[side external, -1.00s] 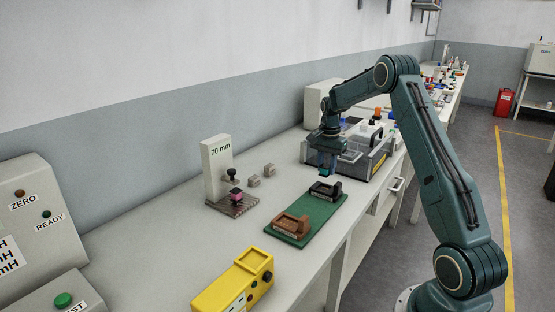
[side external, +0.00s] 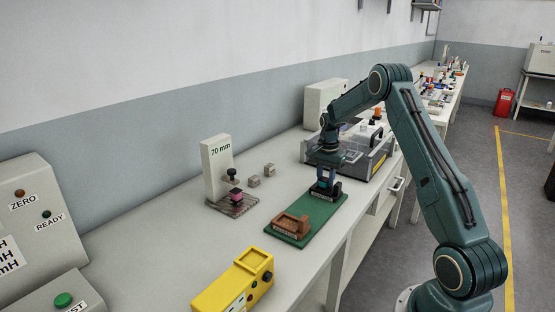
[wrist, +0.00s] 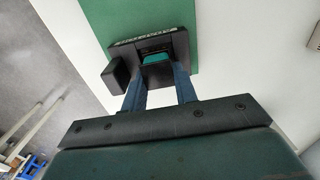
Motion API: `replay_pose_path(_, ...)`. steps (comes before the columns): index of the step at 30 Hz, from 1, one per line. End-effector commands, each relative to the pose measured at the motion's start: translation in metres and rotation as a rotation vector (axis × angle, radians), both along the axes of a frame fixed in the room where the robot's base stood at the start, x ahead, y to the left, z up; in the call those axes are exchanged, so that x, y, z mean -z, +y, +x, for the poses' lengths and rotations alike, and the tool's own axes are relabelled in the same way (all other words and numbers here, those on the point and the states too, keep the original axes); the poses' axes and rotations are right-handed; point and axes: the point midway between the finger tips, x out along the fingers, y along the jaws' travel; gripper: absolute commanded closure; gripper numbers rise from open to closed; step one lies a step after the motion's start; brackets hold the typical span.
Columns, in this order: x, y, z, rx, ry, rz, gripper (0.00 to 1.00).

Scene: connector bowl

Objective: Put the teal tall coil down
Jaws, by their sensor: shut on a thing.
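My gripper (side external: 325,178) is over the black holder (side external: 325,190) at the far end of the green mat (side external: 318,215). In the wrist view my gripper (wrist: 160,80) has its two blue fingers shut on the teal tall coil (wrist: 157,59). The coil's teal top shows between the fingertips, inside the outline of the black holder (wrist: 180,45). The coil's lower part is hidden, so I cannot tell whether it touches the holder's floor. A brown holder (side external: 291,224) stands on the near end of the mat.
A yellow device (side external: 235,285) is at the front. The 70 mm gauge block (side external: 217,165) with a pink-topped piece (side external: 235,195) stands to the left. Two small grey blocks (side external: 262,174) lie near it. A clear-walled bin (side external: 370,160) is behind my gripper.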

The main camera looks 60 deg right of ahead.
Motion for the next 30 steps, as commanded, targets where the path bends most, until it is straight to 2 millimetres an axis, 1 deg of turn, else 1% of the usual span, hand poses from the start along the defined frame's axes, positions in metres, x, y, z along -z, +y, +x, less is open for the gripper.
replay_pose_path(6,0.003,0.0,0.0,0.0,0.0,0.0,0.94)
replay_pose_path(7,0.003,0.0,0.0,0.0,0.0,0.0,0.68)
replay_pose_path(8,0.003,0.0,0.0,0.0,0.0,0.0,0.62)
replay_pose_path(20,0.0,0.0,0.0,0.0,-0.001,-0.001,0.62)
replay_pose_path(26,-0.013,-0.001,0.001,0.0,-0.002,-0.002,0.62)
replay_pose_path(30,-0.031,0.0,0.001,0.0,-0.003,-0.003,0.62)
